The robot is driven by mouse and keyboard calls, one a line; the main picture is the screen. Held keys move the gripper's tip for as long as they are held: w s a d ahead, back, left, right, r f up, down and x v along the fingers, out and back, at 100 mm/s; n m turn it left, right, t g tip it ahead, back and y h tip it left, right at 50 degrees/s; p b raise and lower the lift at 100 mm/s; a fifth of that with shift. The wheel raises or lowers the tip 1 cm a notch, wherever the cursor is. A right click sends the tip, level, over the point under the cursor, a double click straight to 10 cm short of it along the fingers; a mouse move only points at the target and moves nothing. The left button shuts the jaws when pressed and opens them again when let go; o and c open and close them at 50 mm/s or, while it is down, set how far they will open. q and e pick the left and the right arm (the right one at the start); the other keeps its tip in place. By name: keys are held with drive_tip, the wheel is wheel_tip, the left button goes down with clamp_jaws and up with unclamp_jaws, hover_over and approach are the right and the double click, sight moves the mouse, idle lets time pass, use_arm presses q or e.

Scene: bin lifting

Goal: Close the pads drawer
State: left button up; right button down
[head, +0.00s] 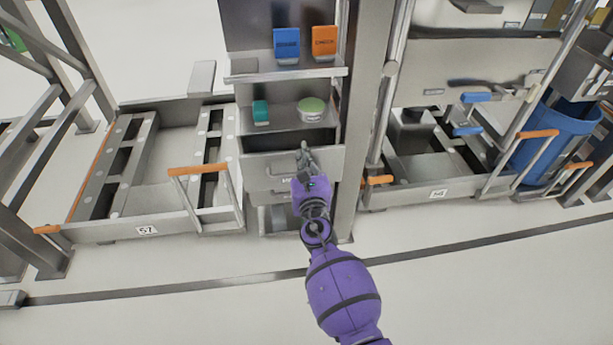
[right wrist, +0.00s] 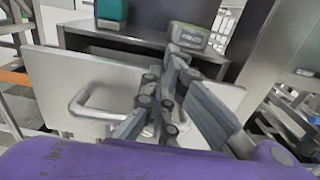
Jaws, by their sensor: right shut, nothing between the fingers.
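The drawer front (head: 256,166) is a pale grey panel low in the metal cabinet, below two shelves. It appears to stand out from the cabinet, with a dark gap above it. In the right wrist view the same front (right wrist: 55,85) shows with its bar handle (right wrist: 95,103). I cannot read its label. My right gripper (head: 304,150) is shut and empty at the right part of the drawer front, near its top edge. In the wrist view its fingers (right wrist: 175,62) cover part of the panel. I cannot tell whether they touch it. My left gripper is out of view.
A teal box (head: 260,112) and a round green-topped tin (head: 311,109) stand on the shelf above. Blue (head: 287,46) and orange (head: 324,42) boxes stand higher. A metal post (head: 358,110) rises close on the right. A cart (head: 150,228) stands left; the floor in front is clear.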

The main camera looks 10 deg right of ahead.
drive_tip(key=w+b, duration=0.1)
drive_tip(key=w, duration=0.5)
drive_tip(key=shift+w, duration=0.25)
drive_tip(key=shift+d+r, duration=0.1)
drive_tip(key=shift+r, duration=0.05)
